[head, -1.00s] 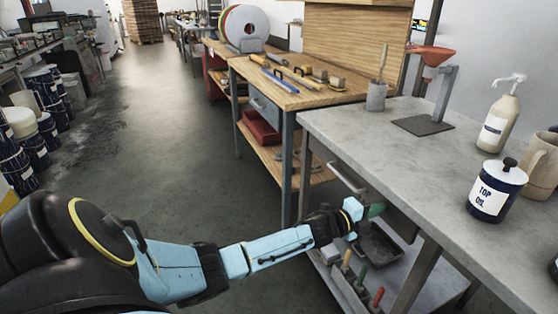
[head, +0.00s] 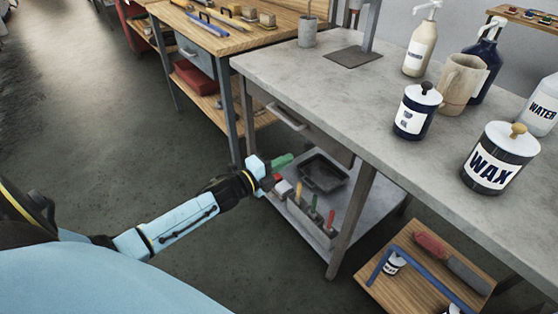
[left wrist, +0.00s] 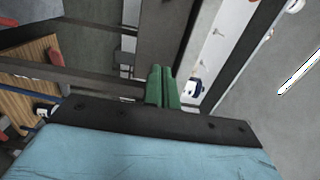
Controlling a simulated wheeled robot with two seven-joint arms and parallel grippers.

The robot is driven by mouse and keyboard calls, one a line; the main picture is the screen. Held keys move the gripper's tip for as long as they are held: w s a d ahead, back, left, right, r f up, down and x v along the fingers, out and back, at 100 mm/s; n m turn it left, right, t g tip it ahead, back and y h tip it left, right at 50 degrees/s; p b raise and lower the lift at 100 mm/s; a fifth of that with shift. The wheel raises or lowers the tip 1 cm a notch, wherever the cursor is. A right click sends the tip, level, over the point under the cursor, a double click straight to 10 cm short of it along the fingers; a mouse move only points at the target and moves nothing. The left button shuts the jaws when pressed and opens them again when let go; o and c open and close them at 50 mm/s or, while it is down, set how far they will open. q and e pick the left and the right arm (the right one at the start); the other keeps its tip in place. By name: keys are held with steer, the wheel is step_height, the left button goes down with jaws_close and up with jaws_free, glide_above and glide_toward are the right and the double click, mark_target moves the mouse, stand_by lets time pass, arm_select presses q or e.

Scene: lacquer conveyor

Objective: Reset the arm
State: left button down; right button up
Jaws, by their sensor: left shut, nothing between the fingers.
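My left arm (head: 180,218) reaches in from the left in the head view. My left gripper (head: 286,160) has green fingers and is shut with nothing between them. It is beside the left end of the grey workbench, lower than its top, near the lower shelf. In the left wrist view the two green fingers (left wrist: 161,76) lie side by side, touching. My right gripper is not in view.
The grey bench (head: 290,75) bears a top-oil tin (head: 414,112), a wax tin (head: 500,158) and a mug (head: 461,85). A black tray (head: 324,172) and a toolbox (head: 312,222) sit on its shelf. Open floor (head: 90,130) lies to the left.

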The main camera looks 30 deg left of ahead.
arm_select(q)
steer(key=shift+s+a, duration=0.25)
steer(key=shift+s, duration=0.4)
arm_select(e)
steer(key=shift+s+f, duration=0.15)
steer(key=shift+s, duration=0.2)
